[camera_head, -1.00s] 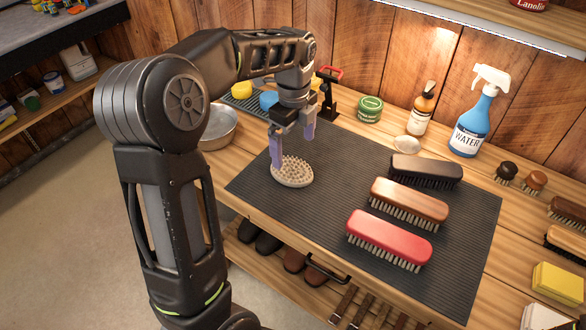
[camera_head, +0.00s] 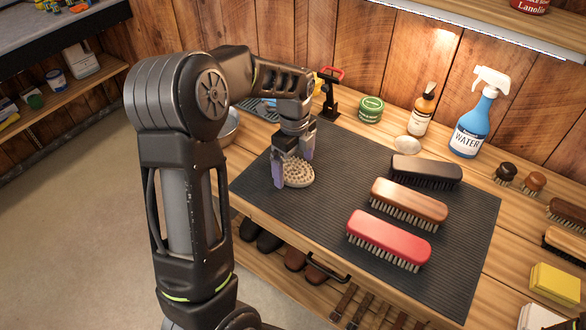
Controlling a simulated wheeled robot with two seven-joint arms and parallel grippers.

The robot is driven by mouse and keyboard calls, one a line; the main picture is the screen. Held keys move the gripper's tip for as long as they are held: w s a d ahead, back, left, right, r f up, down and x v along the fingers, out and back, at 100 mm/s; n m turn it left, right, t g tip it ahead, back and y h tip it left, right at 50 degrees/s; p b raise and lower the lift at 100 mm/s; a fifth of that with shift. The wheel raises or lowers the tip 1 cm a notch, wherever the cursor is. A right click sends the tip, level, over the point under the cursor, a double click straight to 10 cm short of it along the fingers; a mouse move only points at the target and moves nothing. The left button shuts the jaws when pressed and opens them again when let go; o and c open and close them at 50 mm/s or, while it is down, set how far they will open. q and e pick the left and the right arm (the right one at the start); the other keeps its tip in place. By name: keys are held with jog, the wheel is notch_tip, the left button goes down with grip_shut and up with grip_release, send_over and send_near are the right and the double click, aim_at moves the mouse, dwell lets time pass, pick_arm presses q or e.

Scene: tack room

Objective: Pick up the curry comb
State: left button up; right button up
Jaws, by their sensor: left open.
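The curry comb (camera_head: 299,175) is a round, beige piece with short nubs, lying on the left part of the dark ribbed mat (camera_head: 335,215). My left gripper (camera_head: 292,173) points down at it, with its purple-grey fingers apart. One finger is in front of the comb's left edge and the other is over its far side, so part of the comb is hidden. I cannot tell whether the fingers touch it. My right gripper does not show.
A black brush (camera_head: 426,170), a brown brush (camera_head: 409,203) and a red brush (camera_head: 388,239) lie on the mat's right half. A metal bowl (camera_head: 231,127) is partly hidden by my arm.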

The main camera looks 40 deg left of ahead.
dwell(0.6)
pick_arm(q)
jog(key=c, duration=1.5)
